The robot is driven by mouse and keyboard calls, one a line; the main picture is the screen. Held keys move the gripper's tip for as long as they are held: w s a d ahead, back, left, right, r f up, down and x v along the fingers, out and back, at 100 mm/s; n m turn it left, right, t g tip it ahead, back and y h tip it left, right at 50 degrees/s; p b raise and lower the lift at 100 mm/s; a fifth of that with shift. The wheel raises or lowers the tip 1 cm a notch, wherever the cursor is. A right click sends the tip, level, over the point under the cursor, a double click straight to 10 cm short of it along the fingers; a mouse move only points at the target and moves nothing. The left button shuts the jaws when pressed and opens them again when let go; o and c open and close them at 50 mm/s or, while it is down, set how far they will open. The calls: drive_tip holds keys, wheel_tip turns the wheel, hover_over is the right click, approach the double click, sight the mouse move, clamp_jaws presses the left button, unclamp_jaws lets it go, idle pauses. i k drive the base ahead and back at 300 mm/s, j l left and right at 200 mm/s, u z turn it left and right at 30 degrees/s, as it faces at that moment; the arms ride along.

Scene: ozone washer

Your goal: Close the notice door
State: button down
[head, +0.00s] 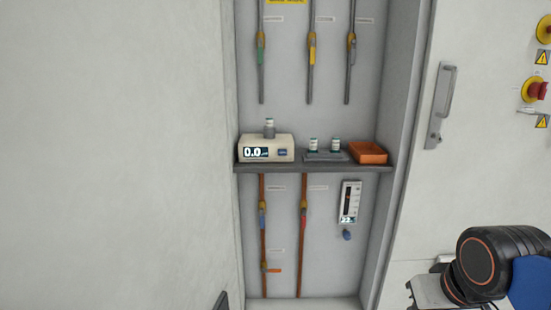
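No door with a readable notice shows in the head view, so I cannot tell for sure which door is the notice door. A large plain pale panel (115,150) fills the left side, up to the edge of an open recess (335,225). I cannot tell whether this panel is an open door or a fixed wall. On the right, a pale panel (410,225) carries a grey upright handle (441,105) and looks flat. My dark, orange-ringed arm joint shows at the lower right; my gripper is not clearly in view.
In the recess, a shelf (310,168) holds a scale (266,150) reading 0.0, small vials (335,145) and an orange tray (368,152). Pipes with valves (263,215) run above and below. Red emergency buttons (537,90) are at right. A dark piece (221,301) shows at the bottom edge.

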sight(115, 191)
drive_tip(key=k+j, duration=0.45)
drive_tip(key=k+j+z, duration=0.1)
drive_tip(key=j, duration=0.35)
drive_tip(key=k+j, duration=0.2)
drive_tip(key=j, duration=0.2)
drive_tip(key=k+j+z, duration=0.15)
drive_tip(key=j, duration=0.3)
drive_tip(key=k+j+z, duration=0.1)
drive_tip(key=j, duration=0.3)
drive_tip(key=k+j+z, duration=0.1)
drive_tip(key=k+j, duration=0.3)
drive_tip(key=j, duration=0.35)
drive_tip(key=k+j, duration=0.1)
drive_tip(key=j, duration=0.35)
drive_tip(key=k+j+z, duration=0.15)
drive_tip(key=k+j, duration=0.15)
